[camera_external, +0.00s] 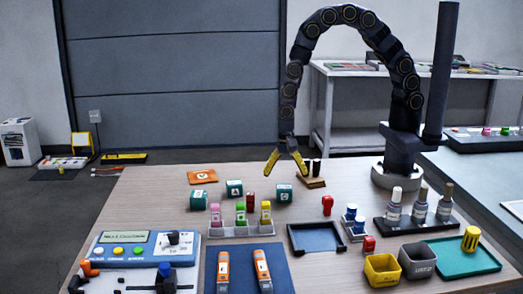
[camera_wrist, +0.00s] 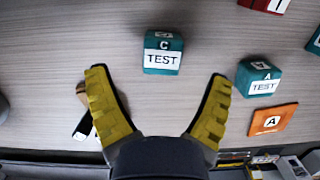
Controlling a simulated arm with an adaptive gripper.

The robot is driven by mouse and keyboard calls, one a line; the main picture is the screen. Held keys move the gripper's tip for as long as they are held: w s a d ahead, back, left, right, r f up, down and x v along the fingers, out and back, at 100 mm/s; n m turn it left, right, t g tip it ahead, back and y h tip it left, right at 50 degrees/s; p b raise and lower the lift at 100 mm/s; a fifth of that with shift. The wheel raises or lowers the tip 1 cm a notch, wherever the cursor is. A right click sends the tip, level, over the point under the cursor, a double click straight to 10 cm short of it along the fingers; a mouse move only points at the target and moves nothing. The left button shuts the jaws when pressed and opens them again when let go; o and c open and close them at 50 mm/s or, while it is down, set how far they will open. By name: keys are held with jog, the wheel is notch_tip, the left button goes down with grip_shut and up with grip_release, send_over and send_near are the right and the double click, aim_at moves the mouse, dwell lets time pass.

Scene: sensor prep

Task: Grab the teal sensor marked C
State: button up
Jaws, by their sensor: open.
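The teal sensor marked C is a cube with a white TEST label; it sits on the table in the wrist view (camera_wrist: 163,52) and in the external view (camera_external: 284,193). My gripper, with yellow fingers, is open and empty above the table in the external view (camera_external: 287,167). In the wrist view my gripper (camera_wrist: 158,78) has its fingers spread wide, with the C cube beyond the tips and between their lines, untouched. A teal cube marked A (camera_wrist: 258,77) sits to the right of C; it also shows in the external view (camera_external: 234,188).
Another teal cube (camera_external: 198,200) stands at the left. An orange card (camera_wrist: 272,120) lies near cube A. A wooden stand with dark pegs (camera_external: 312,181) is close beside my gripper. A red block (camera_external: 251,197) and a rack of colored vials (camera_external: 240,229) stand in front.

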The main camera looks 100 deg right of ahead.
aim_at(284, 186)
jog(key=f, duration=0.5)
jog(key=shift+w+a+f, duration=0.15)
jog(key=shift+a+f, duration=0.05)
jog(key=shift+f, duration=0.15)
jog(key=shift+c, duration=0.2)
jog(key=c, duration=1.2)
